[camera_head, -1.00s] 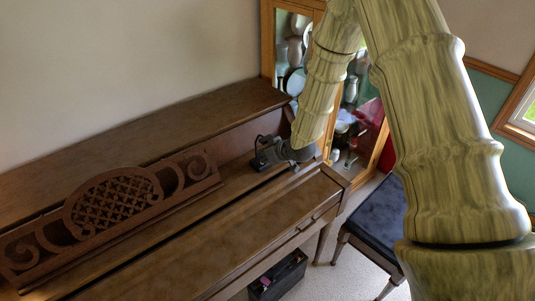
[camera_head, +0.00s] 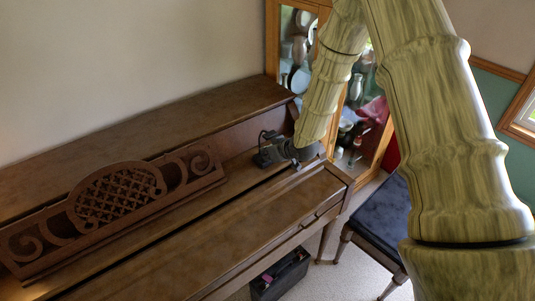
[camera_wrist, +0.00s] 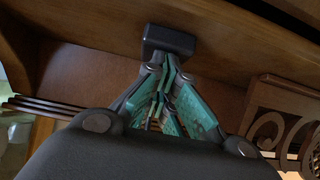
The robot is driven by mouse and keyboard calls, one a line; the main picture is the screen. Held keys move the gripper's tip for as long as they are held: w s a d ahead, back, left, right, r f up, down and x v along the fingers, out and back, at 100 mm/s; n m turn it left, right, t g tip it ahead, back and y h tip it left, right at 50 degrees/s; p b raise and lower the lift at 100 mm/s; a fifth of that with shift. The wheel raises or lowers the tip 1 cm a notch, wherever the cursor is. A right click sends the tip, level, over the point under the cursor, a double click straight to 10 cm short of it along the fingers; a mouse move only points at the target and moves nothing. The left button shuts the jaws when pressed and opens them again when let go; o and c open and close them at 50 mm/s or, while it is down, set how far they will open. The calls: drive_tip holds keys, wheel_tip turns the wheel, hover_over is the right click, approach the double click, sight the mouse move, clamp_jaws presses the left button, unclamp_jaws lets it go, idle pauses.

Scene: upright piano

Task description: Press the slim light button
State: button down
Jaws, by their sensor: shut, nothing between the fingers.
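My gripper (camera_wrist: 167,62) is shut and empty, its teal-padded fingers drawn together in the wrist view. A small dark grey block (camera_wrist: 168,40) sits right at the fingertips, against the wood; it may be the slim light button, but no marking shows. I cannot tell whether the fingertips touch it. In the head view my gripper (camera_head: 280,150) is low at the right end of the piano (camera_head: 215,225), over its ledge. It is small and dark there, and the button cannot be told apart from it.
A carved music stand (camera_head: 115,195) rises from the piano to the left of my gripper; it also shows at right in the wrist view (camera_wrist: 285,125). A glass cabinet (camera_head: 272,40) stands behind. A dark-seated bench (camera_head: 380,212) and a black box (camera_head: 280,275) are on the floor.

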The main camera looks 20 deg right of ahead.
drive_tip(key=shift+s+f, duration=0.5)
drive_tip(key=shift+f, duration=0.1)
drive_tip(key=shift+s+d+r, duration=0.15)
drive_tip(key=shift+s+r, duration=0.1)
drive_tip(key=shift+s, duration=0.05)
drive_tip(key=w+r+v, duration=0.1)
drive_tip(key=v, duration=0.6)
drive_tip(key=shift+r, duration=0.15)
idle(1.2)
